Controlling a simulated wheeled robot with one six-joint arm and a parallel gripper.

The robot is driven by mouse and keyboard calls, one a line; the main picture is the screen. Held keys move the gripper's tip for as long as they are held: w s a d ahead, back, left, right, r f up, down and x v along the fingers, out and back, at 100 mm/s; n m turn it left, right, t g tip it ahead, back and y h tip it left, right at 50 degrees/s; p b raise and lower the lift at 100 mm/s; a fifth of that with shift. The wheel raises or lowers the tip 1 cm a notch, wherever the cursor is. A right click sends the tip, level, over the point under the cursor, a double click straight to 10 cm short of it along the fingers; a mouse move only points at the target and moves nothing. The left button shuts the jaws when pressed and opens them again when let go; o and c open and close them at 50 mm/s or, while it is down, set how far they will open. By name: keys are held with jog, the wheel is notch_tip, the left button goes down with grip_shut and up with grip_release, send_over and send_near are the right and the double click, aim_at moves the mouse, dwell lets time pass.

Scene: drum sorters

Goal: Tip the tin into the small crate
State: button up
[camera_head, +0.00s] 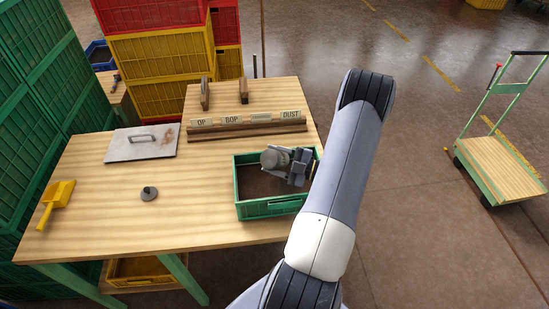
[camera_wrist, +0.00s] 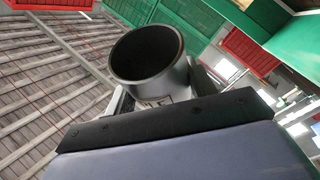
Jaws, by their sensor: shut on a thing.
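The small crate (camera_head: 270,208) is green, open-topped, and stands at the right front of the wooden table. My gripper (camera_head: 291,165) is over it, shut on the grey tin (camera_head: 272,159). The tin is tilted over on its side above the crate's far part. In the wrist view the tin (camera_wrist: 147,85) shows its round open mouth and a dark inside, with no contents that I can make out. The gripper (camera_wrist: 185,90) grips the tin's side there, and a dark bar hides its lower part. The visible part of the crate floor looks brown and bare.
A labelled wooden rack (camera_head: 247,129) stands behind the crate. Stacked crates (camera_head: 165,60) rise behind; a trolley (camera_head: 505,170) stands right.

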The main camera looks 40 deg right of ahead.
dwell(0.4)
jog(key=shift+a+n+g+p, duration=0.25)
jog(key=shift+n+g+p, duration=0.05)
jog(key=shift+n, duration=0.3)
jog(key=shift+s+a+f+n+g+h, duration=0.2)
jog(key=shift+a+n+g+h, duration=0.25)
jog(key=shift+n, duration=0.65)
jog(key=a+f+n+h+b, duration=0.1)
jog(key=a+n+h+b, duration=0.3)
jog(key=n+b, duration=0.3)
jog(key=s+a+f+n+h+b, duration=0.1)
jog(key=a+n+h+b, duration=0.3)
jog(key=b, duration=1.2)
jog(key=f+n+g+h, duration=0.1)
jog(key=n+h, duration=0.2)
jog(key=n, duration=0.1)
